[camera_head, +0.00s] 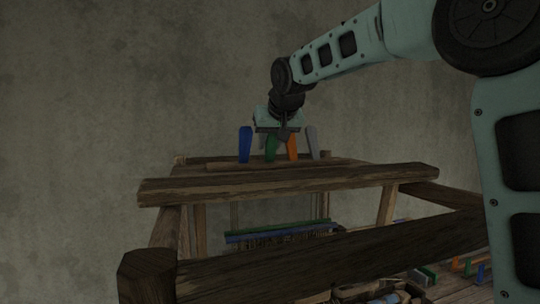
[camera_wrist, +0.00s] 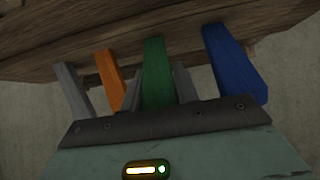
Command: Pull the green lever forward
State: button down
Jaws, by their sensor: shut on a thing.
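The green lever (camera_head: 271,147) stands on top of the wooden loom, between a blue lever (camera_head: 245,144) on its left and an orange lever (camera_head: 292,147) on its right. My gripper (camera_head: 283,138) is above the lever row and shut on the green lever, with its body hiding the lever's upper end. In the wrist view the green lever (camera_wrist: 156,72) lies between the two grey fingers (camera_wrist: 160,87), and its near end is hidden behind the gripper's edge. The blue lever (camera_wrist: 234,63) is apart on the right there.
A grey lever (camera_head: 312,142) stands right of the orange one, close to my gripper. The loom's top beam (camera_head: 290,183) crosses in front of the levers. Blue and green bars (camera_head: 282,232) hang inside the frame. A basket (camera_head: 378,292) and small coloured pieces lie lower right.

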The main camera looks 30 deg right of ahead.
dwell(0.4)
jog(key=c, duration=1)
grip_release()
jog(key=shift+c, duration=0.2)
jog(key=shift+s+b, duration=0.1)
jog(key=shift+b, duration=0.2)
jog(key=b+v, duration=0.2)
jog(key=v, duration=1.5)
jog(key=shift+s, duration=0.3)
jog(key=shift+a, duration=0.1)
